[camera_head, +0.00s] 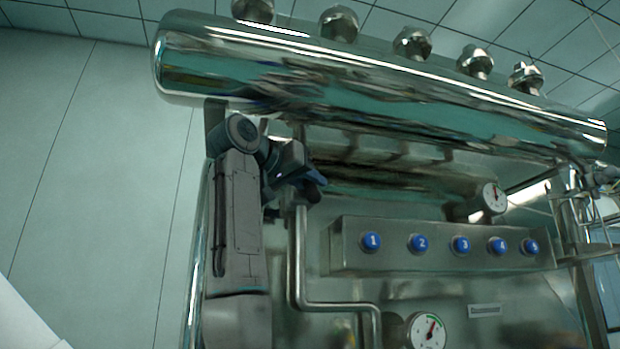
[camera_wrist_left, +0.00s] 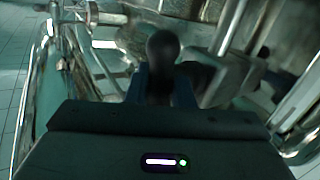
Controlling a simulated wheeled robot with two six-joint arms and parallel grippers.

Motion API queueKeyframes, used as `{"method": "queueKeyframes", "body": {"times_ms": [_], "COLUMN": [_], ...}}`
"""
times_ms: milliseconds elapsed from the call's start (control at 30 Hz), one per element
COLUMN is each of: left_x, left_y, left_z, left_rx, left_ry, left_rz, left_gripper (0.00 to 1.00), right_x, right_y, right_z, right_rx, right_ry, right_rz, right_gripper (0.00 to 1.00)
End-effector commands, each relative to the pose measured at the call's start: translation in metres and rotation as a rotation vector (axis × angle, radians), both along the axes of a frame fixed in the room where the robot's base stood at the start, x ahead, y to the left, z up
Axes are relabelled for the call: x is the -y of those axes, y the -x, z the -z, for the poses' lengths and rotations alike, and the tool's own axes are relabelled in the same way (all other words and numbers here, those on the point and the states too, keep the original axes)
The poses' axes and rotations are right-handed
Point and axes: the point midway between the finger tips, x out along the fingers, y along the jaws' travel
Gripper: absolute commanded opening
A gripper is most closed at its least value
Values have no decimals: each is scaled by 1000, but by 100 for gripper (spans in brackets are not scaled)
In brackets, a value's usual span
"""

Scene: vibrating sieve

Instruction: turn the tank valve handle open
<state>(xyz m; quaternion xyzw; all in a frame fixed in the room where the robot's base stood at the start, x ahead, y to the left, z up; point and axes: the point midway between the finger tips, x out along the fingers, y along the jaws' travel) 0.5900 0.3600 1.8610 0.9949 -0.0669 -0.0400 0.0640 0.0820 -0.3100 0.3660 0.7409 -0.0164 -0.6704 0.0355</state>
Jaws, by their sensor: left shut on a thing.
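My left gripper (camera_head: 314,184) is raised below the left part of the big steel tank, at the top of a bent steel pipe (camera_head: 299,250). In the left wrist view, a dark round-ended handle (camera_wrist_left: 162,46) stands between the blue fingers of the gripper (camera_wrist_left: 162,84), which is shut on it. In the head view the gripper and wrist cover the handle, so its turn angle cannot be told. My right gripper is in neither view.
The shiny horizontal tank (camera_head: 380,95) runs above my left arm, with several metal knobs on top. A panel with numbered blue buttons (camera_head: 462,245) is to the right. The wall at left is clear.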

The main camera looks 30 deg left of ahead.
Motion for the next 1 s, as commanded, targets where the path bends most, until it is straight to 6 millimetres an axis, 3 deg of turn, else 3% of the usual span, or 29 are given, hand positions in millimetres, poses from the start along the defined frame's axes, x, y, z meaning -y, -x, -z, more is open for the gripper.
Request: {"method": "queueKeyframes", "body": {"times_ms": [33, 200, 600, 633, 733, 1000], "left_x": [1, 1, 1, 1, 1, 0], "left_y": [-1, -1, -1, -1, -1, 0], "left_z": [-7, -5, 0, 0, 0, 0], "left_rx": [-44, -161, -201, -201, -201, -200], "left_ry": [-32, -133, -169, -169, -169, -167], "left_rz": [2, 2, 2, 2, 2, 2], "left_gripper": [0, 0, 0, 25, 42, 42], "right_x": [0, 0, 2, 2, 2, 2], "right_y": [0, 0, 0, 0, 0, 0], "right_z": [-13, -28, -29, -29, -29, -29], "right_rx": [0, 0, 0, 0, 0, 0], "right_ry": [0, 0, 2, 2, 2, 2], "right_rz": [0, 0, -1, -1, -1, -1], "right_gripper": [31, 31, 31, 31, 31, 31]}}
